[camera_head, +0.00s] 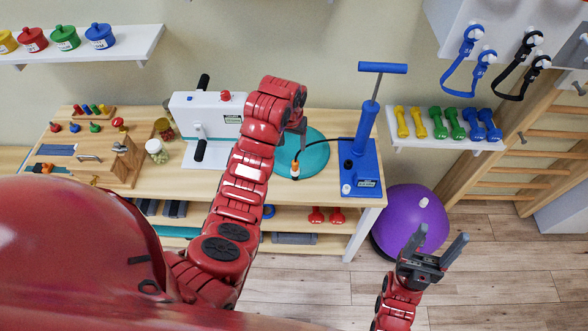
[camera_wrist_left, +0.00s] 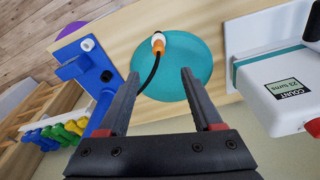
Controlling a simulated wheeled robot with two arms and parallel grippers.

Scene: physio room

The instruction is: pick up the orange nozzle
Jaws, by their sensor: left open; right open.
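The orange nozzle (camera_head: 295,168) lies on a teal round pad (camera_head: 314,155) on the wooden bench. In the left wrist view the nozzle (camera_wrist_left: 158,44) has a white tip and joins a black hose. The hose runs to the blue hand pump (camera_head: 362,165). My left gripper (camera_head: 298,140) is over the pad, above and a little behind the nozzle. In the left wrist view its two fingers (camera_wrist_left: 155,100) are apart, with the nozzle beyond the fingertips and nothing between them. My right gripper (camera_head: 435,248) is open and empty, low at the right, away from the bench.
A white hand-crank box (camera_head: 206,115) with a counter stands left of the pad; it shows in the left wrist view (camera_wrist_left: 290,88). A purple ball (camera_head: 412,215) sits on the floor right of the bench. Coloured dumbbells (camera_head: 437,122) rest on a wall shelf.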

